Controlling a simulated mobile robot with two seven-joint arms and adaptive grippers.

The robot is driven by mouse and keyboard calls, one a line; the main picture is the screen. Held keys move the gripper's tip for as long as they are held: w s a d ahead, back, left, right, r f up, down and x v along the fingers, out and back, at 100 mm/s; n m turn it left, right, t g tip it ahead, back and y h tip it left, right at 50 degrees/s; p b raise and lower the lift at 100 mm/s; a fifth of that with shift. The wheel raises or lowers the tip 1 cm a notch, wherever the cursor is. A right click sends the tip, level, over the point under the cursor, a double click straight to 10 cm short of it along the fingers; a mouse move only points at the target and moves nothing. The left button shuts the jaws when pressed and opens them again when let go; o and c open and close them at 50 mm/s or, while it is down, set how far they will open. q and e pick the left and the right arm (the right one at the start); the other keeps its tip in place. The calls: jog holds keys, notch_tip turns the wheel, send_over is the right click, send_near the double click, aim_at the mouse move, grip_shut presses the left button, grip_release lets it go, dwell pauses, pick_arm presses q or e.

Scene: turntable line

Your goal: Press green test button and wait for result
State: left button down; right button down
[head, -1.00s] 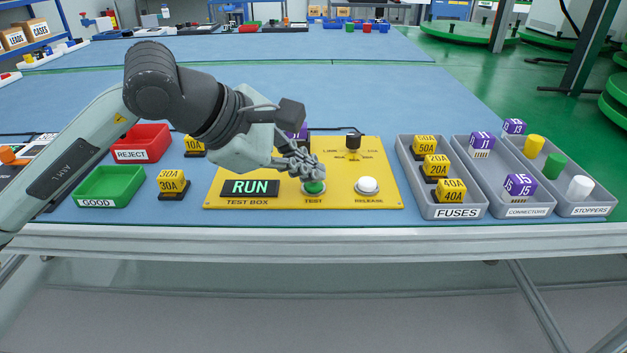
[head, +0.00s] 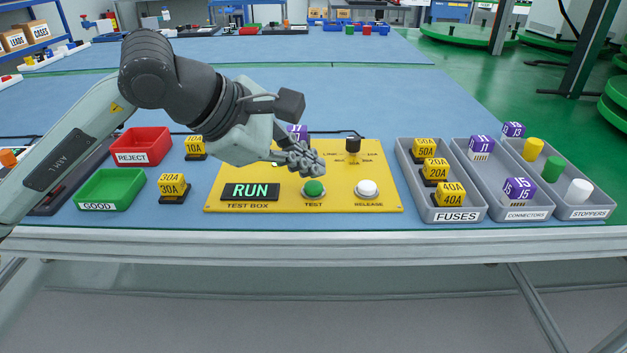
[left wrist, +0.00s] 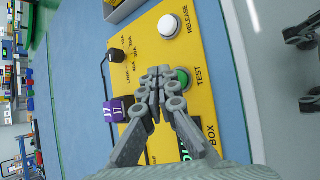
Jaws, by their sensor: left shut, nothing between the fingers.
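The yellow test box (head: 285,199) stands near the table's front edge. Its display (head: 250,191) reads RUN in green. The green test button (head: 314,188) is in full view in the head view, and it shows partly behind the fingers in the left wrist view (left wrist: 181,79). My left gripper (head: 318,163) is shut and empty, above and behind the button, apart from it. A purple J7 connector (head: 297,131) sits at the back of the box, partly hidden by my gripper. My right gripper is not in view.
A white release button (head: 367,188) and a black knob (head: 353,145) are on the box. Red REJECT (head: 143,146) and green GOOD (head: 110,188) bins stand left, with fuses beside them. Grey trays of fuses (head: 455,215), connectors (head: 527,214) and stoppers (head: 588,211) stand right.

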aim_at(309, 187)
pick_arm(q)
jog(key=shift+r, duration=0.1)
jog(key=shift+r+p, duration=1.25)
jog(key=shift+r, duration=1.15)
